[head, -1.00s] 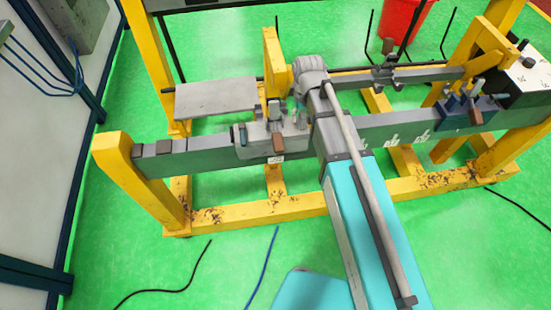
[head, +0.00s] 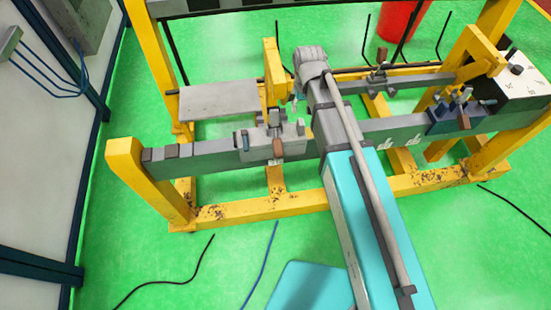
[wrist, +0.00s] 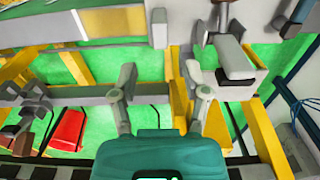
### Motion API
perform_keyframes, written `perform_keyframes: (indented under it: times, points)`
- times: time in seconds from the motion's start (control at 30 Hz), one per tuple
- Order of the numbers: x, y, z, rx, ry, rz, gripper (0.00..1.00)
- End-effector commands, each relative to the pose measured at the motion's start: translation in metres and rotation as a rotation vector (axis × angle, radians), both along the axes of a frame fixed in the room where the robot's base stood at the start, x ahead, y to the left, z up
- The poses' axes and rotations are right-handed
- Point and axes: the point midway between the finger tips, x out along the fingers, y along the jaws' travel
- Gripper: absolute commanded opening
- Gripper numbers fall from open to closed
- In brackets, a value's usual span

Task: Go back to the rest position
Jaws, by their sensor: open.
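My gripper (wrist: 162,82) is open in the wrist view, its two grey fingers spread apart with nothing between them. In the head view only a small part of it shows beside the yellow upright, mostly hidden by my arm. The grey clamp block (head: 274,146) with a brown handle sits on the front beam, just left of my arm. In the wrist view a grey block beyond the right finger may be part of this bench; I cannot tell which part.
The yellow frame (head: 125,170) carries the grey front beam (head: 205,158). A grey plate (head: 218,100) lies behind it. A blue clamp (head: 447,121) and a white-topped box (head: 525,75) are at right. A red bucket (head: 398,18) stands behind. Cables lie on the green floor (head: 120,235).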

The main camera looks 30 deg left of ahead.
Motion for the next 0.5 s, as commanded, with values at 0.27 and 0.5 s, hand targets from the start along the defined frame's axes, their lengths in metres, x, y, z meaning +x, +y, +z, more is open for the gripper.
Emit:
perform_keyframes:
  times: [0.27, 0.5]
  points:
    - [0.0, 0.0, 0.0103, 0.0, 0.0, 0.0, 0.6]
    - [0.0001, -0.0001, 0.0097, 0.0, 0.0, 0.0, 0.6]
